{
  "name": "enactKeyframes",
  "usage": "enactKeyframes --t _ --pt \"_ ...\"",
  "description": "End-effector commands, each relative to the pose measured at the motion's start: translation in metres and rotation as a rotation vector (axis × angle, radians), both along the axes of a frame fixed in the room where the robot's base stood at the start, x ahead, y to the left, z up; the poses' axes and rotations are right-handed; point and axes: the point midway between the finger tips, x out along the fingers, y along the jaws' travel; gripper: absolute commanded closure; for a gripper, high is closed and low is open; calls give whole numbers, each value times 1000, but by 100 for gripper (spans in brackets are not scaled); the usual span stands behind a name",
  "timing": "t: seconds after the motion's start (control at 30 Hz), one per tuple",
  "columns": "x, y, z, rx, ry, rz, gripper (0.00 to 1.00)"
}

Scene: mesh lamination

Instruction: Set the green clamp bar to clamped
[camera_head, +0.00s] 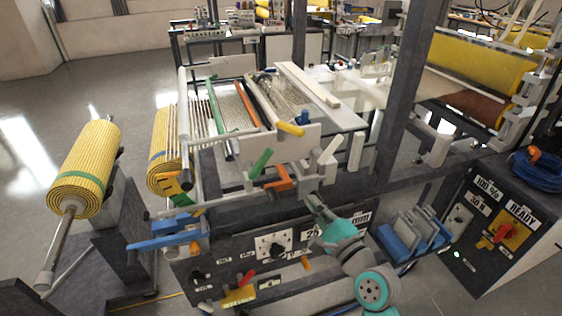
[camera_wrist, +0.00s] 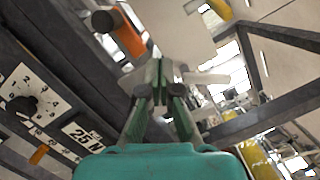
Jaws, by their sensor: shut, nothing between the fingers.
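The green clamp bar (camera_head: 218,130) lies across the metal mesh strands on the machine in the head view. A green lever (camera_head: 260,163) stands tilted up to the right on the machine's front side; its link to the bar is not clear. My gripper (camera_head: 312,196) is below and right of the green lever, apart from it, near the white lever parts. In the wrist view my gripper (camera_wrist: 158,72) is shut with nothing held. The green lever cannot be made out clearly in that view.
An orange lever (camera_head: 279,184) sits between the green lever and my gripper; an orange piece also shows in the wrist view (camera_wrist: 128,38). A yellow lever (camera_head: 290,129) is at upper right. The control panel (camera_head: 240,262) is below. A dark post (camera_head: 396,100) rises at right.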

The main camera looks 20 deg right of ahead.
Motion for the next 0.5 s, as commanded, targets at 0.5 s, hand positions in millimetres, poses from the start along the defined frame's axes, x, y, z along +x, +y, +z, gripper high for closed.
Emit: enactKeyframes --t 0.5 --pt "14 -3 22 74 -13 38 100"
